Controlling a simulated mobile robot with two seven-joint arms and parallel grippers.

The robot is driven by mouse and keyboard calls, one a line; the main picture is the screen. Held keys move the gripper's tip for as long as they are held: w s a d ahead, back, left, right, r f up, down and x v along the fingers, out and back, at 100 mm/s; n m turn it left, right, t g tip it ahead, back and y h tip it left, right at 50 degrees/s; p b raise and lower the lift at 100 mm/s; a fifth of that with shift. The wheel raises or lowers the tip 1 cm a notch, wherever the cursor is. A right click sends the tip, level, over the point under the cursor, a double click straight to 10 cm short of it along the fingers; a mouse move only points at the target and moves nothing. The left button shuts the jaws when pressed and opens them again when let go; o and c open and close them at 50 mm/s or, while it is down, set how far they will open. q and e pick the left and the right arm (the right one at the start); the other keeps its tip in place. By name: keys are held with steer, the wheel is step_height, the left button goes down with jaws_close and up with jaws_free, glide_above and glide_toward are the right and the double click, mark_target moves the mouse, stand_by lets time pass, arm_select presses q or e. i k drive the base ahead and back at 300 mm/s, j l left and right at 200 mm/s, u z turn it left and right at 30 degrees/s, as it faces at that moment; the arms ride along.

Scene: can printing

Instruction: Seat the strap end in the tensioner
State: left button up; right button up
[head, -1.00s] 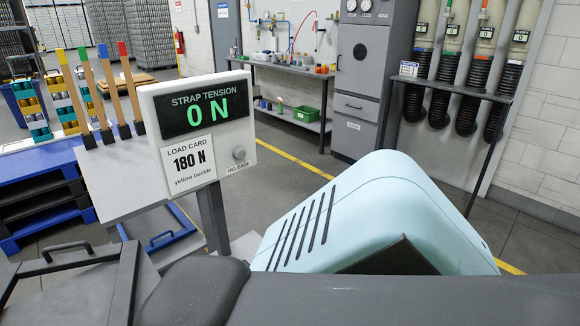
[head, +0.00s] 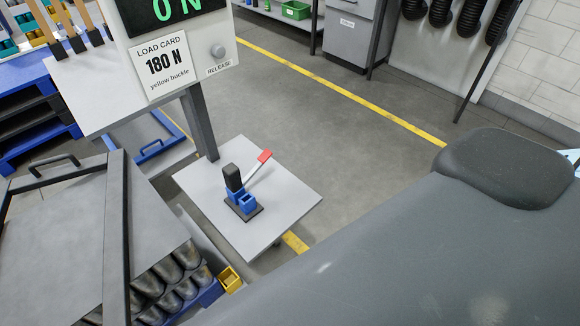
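The tensioner (head: 243,200) stands on a light grey plate (head: 280,190) in the middle of the head view. It has a blue body with an open socket, a black block and a raised pale lever with a red tip (head: 265,156). Nothing shows in the socket. A small hollow yellow block (head: 230,278), possibly a buckle, sits low beside the can stack; I cannot tell whether a strap joins it. The load card (head: 162,67) reads 180 N, yellow buckle. The display (head: 176,10) above, partly cut off, shows 0 N. Neither gripper is in view.
Dark cans (head: 170,270) lie stacked under a grey sheet with a dark frame at lower left. Tan upright strips (head: 68,18) with black feet stand at upper left. A release knob (head: 217,52) is on the display box. The floor (head: 330,115) behind the plate is clear.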

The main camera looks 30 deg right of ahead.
mark_target(243, 203)
steer(key=z, duration=0.55)
steer(key=u, duration=2.75)
steer(key=i+j, duration=0.75)
steer(key=i+j+z, duration=0.05)
steer(key=j, duration=0.05)
